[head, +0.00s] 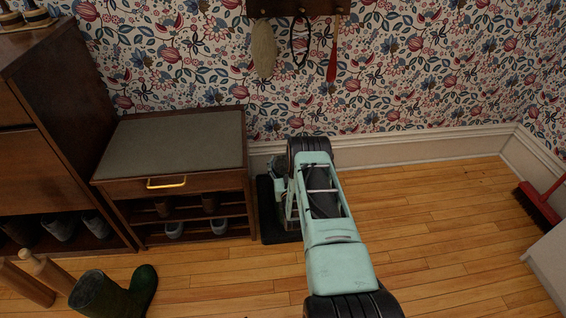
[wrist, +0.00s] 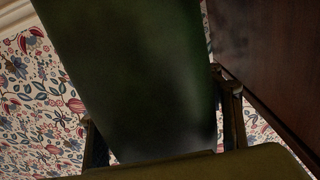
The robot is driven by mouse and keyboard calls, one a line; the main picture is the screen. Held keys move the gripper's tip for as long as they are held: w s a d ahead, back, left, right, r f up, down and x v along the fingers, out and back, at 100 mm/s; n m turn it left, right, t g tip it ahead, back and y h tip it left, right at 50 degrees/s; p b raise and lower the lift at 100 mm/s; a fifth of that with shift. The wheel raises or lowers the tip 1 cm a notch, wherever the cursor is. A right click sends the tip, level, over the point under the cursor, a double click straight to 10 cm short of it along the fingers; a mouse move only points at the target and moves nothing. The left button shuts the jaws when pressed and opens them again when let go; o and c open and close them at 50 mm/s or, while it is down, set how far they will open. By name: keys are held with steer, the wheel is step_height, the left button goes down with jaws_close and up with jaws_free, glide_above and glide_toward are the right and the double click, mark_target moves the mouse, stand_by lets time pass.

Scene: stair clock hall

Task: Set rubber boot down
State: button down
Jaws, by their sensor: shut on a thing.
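My gripper (wrist: 162,128) is shut on a dark green rubber boot (wrist: 135,65). In the wrist view the boot fills the middle, with one finger at each side of it. In the head view my teal arm hides the held boot and most of the gripper, beside the bench's right end. Whether the boot touches anything below cannot be told. A second dark green boot (head: 118,296) is on the floor at the lower left of the head view. A dark, flat mat or tray (head: 280,237) lies on the floor under my wrist, partly hidden.
A shoe bench (head: 178,137) with a grey cushion and shoes on its shelves stands left of my gripper. A dark cabinet (head: 70,95) is further left. Brushes and a shoehorn (head: 332,62) hang above. A red broom (head: 538,203) is at right. The floor (head: 445,235) right of my arm is clear.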

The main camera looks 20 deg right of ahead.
steer(key=shift+w+r, duration=0.1)
steer(key=c, duration=0.6)
jaws_free()
steer(key=shift+f, duration=0.2)
steer(key=shift+r, duration=0.1)
steer(key=shift+s+a+r, duration=0.1)
steer(key=shift+s, duration=0.3)
steer(key=p+v, duration=0.4)
steer(key=v, duration=0.7)
steer(key=shift+s, duration=0.2)
